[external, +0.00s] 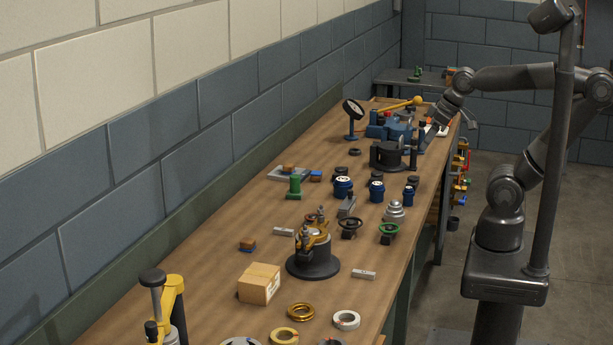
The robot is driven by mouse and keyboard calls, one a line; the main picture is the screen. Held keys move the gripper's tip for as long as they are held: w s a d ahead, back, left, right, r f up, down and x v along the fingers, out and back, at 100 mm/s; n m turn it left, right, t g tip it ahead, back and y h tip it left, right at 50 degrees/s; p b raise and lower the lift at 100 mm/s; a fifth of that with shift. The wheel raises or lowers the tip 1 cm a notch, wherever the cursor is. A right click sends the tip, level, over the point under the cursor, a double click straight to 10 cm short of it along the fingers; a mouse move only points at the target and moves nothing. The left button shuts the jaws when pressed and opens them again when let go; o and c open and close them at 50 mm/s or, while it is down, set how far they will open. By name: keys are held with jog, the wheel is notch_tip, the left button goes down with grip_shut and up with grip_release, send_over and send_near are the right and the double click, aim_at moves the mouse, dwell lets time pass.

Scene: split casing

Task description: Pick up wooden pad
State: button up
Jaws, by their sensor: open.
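Several small brown wooden-looking pieces lie on the workbench, and I cannot tell which is the wooden pad. Another brown piece (288,168) lies on a grey plate farther back, beside a small blue and brown piece (316,174). My gripper (428,143) points down over the bench's far right part, near the blue vise, well away from these pieces. It is small and dark here; it is open, and I see nothing held in it.
The long wooden bench (215,300) runs along the wall. Rings lie in front.

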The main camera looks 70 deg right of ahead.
jog(key=w+d+r+g, duration=0.1)
jog(key=w+d+r, duration=0.1)
jog(key=w, duration=0.4)
jog(key=w+d+r+g, duration=0.1)
jog(key=w+r, duration=0.1)
jog(key=w, duration=0.4)
jog(key=n+g, duration=0.1)
jog(key=g, duration=0.3)
send_over(315, 172)
jog(key=f, duration=2.1)
jog(key=shift+s+d+f, duration=0.35)
jog(key=shift+s+d, duration=0.05)
jog(key=shift+w+a+f, duration=0.1)
jog(key=shift+a+f, duration=0.05)
jog(key=shift+f, duration=0.75)
jog(key=shift+w+a+f, duration=0.1)
jog(key=shift+w+f, duration=0.05)
jog(key=shift+f, duration=0.8)
jog(key=shift+w+a+f, duration=0.1)
jog(key=shift+a+f, duration=0.05)
jog(key=shift+f, duration=0.75)
jog(key=c, duration=1.1)
jog(key=shift+r, duration=0.1)
